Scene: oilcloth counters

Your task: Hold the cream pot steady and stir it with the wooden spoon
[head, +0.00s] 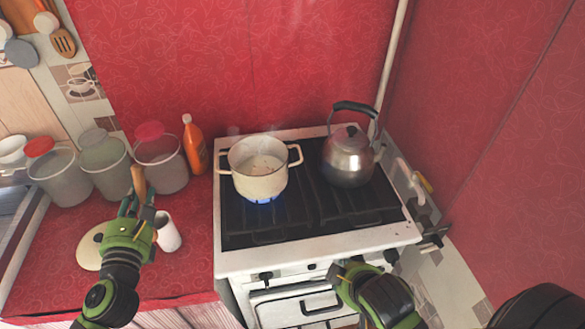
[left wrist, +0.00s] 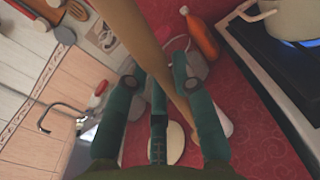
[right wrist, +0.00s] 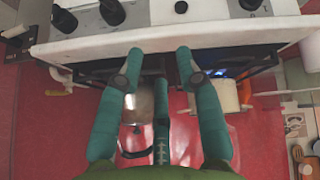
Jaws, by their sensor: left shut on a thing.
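The cream pot (head: 258,185) stands upright on the stove's left back burner over a blue flame, uncovered, with pale contents and a handle on each side. Part of it shows in the left wrist view (left wrist: 290,18) and the right wrist view (right wrist: 229,97). My left gripper (head: 137,203) is shut on the wooden spoon (head: 138,178), above the red counter left of the stove. The spoon runs slantwise between its fingers in the left wrist view (left wrist: 135,40). My right gripper (head: 340,275) is open and empty at the stove's front edge, apart from the pot.
A metal kettle (head: 347,165) stands right of the pot. Several lidded jars (head: 162,165) and an orange bottle (head: 194,147) line the counter's back. A white cup (head: 168,236) and a cream lid (head: 88,250) lie near my left gripper. The stove's front grates (head: 280,222) are clear.

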